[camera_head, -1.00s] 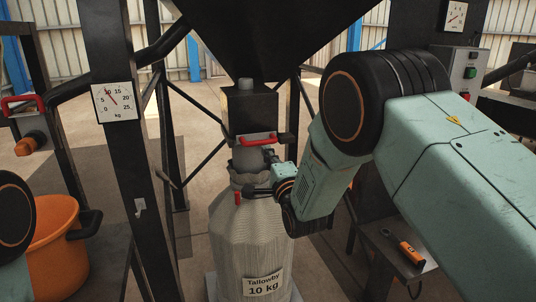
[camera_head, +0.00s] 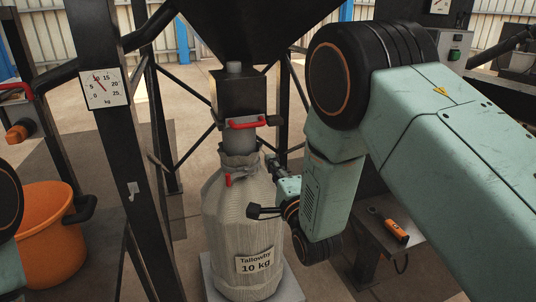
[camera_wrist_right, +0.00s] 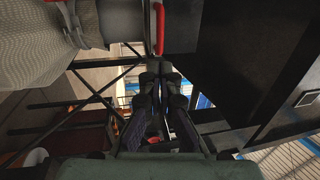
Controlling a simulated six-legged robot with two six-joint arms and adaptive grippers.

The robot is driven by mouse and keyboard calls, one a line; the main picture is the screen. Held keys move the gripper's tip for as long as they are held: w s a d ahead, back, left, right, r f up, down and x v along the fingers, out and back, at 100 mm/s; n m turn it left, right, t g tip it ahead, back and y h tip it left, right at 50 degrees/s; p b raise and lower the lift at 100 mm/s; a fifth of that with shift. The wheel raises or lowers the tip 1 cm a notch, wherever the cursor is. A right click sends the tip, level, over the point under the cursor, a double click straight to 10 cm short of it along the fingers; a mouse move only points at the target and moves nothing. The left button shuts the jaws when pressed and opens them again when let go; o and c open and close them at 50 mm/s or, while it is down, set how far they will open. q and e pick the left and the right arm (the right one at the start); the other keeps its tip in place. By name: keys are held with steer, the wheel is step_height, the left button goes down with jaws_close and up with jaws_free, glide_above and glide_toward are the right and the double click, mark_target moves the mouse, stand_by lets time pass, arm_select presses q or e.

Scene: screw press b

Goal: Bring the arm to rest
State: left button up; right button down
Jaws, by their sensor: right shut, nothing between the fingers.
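My right gripper (camera_head: 254,211) is shut and empty. In the head view it shows in front of the upper right side of a pale woven sack (camera_head: 240,222) labelled "Tallowby 10 kg"; I cannot tell whether it touches. In the wrist view its dark fingers (camera_wrist_right: 157,69) come together, with nothing between them. The sack stands upright, its gathered neck around the grey spout (camera_head: 239,143). My right arm reaches in from the right, bent at a large black joint. My left gripper is out of view; only a piece of my left arm shows at the left edge.
A red handle (camera_head: 247,122) crosses the spout below the black hopper (camera_head: 255,30). A dial (camera_head: 104,88) hangs on the left post. An orange pot (camera_head: 50,235) stands at lower left. An orange-handled tool (camera_head: 396,231) lies on a side table at right. Frame bars surround the sack.

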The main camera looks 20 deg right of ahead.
steer(key=shift+a+f, duration=0.1)
steer(key=shift+a, duration=0.05)
steer(key=shift+s, duration=0.1)
steer(key=s+d+f+n+g+h, duration=0.1)
steer(key=s+d+f+n+g, duration=0.1)
steer(key=s+f+n+g, duration=0.6)
steer(key=s+d+f+n+g, duration=0.2)
steer(key=s+f+n, duration=0.25)
steer(key=f, duration=0.85)
steer(key=s+f+n+g, duration=0.1)
steer(key=s+f+g, duration=0.2)
steer(key=s, duration=0.7)
steer(key=s+d+f+n+g, duration=0.1)
steer(key=s+f+g, duration=0.2)
steer(key=s, duration=0.7)
steer(key=s+f+n+g, duration=0.2)
steer(key=s+f+g, duration=0.2)
steer(key=s, duration=0.7)
steer(key=shift+d+h, duration=0.35)
steer(key=shift+h, duration=0.05)
steer(key=c, duration=2.1)
jaws_free()
